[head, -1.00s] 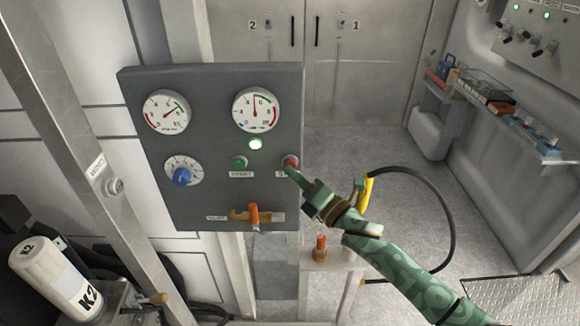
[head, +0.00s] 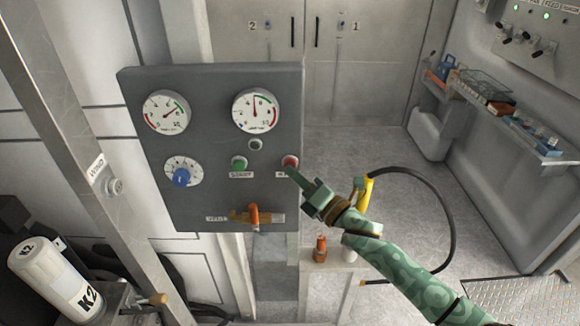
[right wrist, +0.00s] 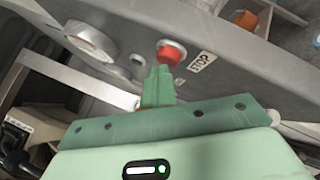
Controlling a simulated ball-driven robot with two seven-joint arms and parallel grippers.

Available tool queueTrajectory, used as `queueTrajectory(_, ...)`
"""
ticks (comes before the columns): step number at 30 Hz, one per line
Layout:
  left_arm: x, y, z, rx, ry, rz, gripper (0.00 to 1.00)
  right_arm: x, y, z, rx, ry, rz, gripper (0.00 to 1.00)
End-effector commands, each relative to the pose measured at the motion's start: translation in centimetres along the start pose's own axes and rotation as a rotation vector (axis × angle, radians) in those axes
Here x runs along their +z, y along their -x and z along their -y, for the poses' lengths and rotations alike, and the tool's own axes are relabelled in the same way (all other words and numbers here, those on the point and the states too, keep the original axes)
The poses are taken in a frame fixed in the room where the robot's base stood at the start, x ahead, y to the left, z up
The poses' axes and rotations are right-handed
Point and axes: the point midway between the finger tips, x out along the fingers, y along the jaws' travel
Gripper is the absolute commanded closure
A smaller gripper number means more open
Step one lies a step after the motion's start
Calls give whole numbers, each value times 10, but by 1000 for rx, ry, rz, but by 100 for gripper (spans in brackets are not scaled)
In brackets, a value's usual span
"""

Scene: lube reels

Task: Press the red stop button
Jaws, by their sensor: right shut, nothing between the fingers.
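The red stop button (head: 290,162) is at the right side of the grey control panel (head: 210,205), right of the green start button (head: 239,164). In the right wrist view the red button (right wrist: 171,53) shows beside its STOP label (right wrist: 202,61). My right gripper (head: 290,172) is shut and empty, its fingertips just below the red button in the head view. In the right wrist view the fingertips (right wrist: 158,72) overlap the button's lower edge; I cannot tell if they touch it. The round indicator lamp (head: 255,145) above the buttons is dark. My left gripper is not in view.
A small stand with an orange-topped bottle (head: 320,248) is below my right arm. A yellow nozzle with a black hose (head: 447,215) is behind it.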

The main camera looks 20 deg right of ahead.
Motion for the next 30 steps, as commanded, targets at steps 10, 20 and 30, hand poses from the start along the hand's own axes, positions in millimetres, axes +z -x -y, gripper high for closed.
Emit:
queueTrajectory(10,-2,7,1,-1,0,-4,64,-7,10,-8,1,-1,0,100)
queueTrajectory(20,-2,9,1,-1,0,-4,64,-10,13,-10,0,-2,0,100)
queueTrajectory(30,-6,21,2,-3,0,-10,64,-26,36,-28,1,-3,0,100)
